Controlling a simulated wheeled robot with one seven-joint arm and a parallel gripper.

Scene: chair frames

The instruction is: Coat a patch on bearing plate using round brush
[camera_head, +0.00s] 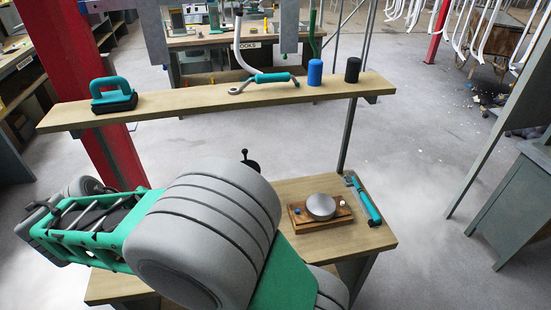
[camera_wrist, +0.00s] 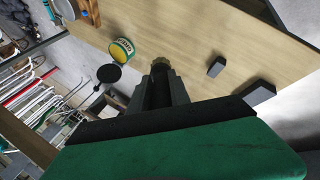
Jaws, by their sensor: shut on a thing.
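In the wrist view my gripper (camera_wrist: 160,88) is shut on the round brush (camera_wrist: 161,64). In the head view a grey round disc, which looks like the bearing plate (camera_head: 321,206), lies on a small wooden base (camera_head: 309,224) on the lower bench. My arm covers much of that bench's left part. I cannot make out the fingertips in the head view.
A yellow and green tin (camera_wrist: 122,50) and a black disc (camera_wrist: 109,73) are near my gripper. A teal-handled tool (camera_head: 366,203) lies right of the disc. The shelf (camera_head: 190,104) holds a teal-handled block (camera_head: 114,96), a teal wrench-like tool (camera_head: 265,80), and blue (camera_head: 314,72) and black (camera_head: 353,70) cylinders.

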